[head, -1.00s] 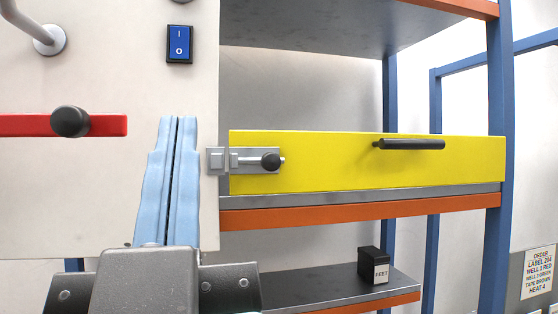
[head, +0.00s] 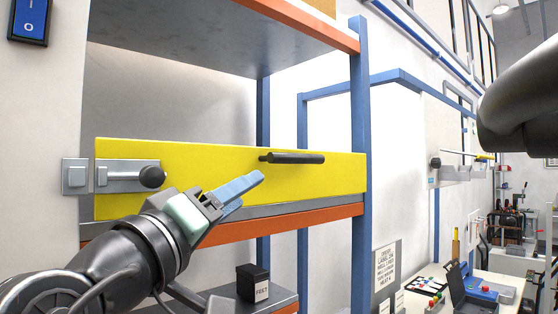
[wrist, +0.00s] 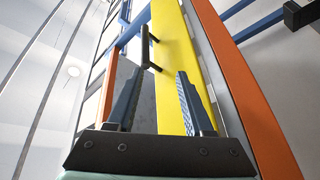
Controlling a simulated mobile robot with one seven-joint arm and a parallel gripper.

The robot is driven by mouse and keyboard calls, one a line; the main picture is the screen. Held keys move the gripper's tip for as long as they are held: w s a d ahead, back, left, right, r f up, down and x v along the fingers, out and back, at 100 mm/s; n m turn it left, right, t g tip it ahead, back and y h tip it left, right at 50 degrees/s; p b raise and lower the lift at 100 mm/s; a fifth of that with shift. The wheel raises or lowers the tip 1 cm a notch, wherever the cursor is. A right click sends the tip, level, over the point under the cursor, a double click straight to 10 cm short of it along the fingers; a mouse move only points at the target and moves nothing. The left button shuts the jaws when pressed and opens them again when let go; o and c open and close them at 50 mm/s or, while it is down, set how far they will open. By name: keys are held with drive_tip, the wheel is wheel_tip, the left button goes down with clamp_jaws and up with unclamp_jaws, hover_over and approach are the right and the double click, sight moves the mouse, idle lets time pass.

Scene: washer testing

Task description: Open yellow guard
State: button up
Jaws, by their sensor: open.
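The yellow guard (head: 215,165) is a long flat panel standing across the shelf front; it looks closed. Its black bar handle (head: 297,158) is on the upper right part. A grey slide latch (head: 122,176) with a black knob (head: 152,177) is at the left end, the knob at the latch's right side. My gripper (head: 250,187) is open and empty, below and left of the handle, in front of the guard. In the wrist view, the handle (wrist: 145,45) lies beyond the open fingertips (wrist: 160,73), nearer the left finger, apart from both.
An orange shelf edge (head: 230,232) runs just below the guard, and a blue post (head: 360,150) stands at its right end. A small black box labelled FEET (head: 253,283) is on the lower shelf. A bench (head: 470,285) with tools is at the right.

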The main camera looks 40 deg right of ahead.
sight(288, 162)
drive_tip(key=w+d+r+p, duration=0.1)
drive_tip(key=d+p, duration=0.1)
drive_tip(key=d, duration=0.1)
drive_tip(key=w+d+r+g+p, duration=0.1)
drive_tip(key=d+r+p, duration=0.1)
drive_tip(key=d, duration=0.2)
drive_tip(key=w+d+r+g+h+p, duration=0.1)
drive_tip(key=d+r+p, duration=0.1)
drive_tip(key=d, duration=0.2)
drive_tip(key=shift+d, duration=0.2)
drive_tip(key=shift+w+d+r, duration=0.1)
drive_tip(key=shift+w+d, duration=0.05)
drive_tip(key=shift+d, duration=0.45)
clamp_jaws()
idle(0.7)
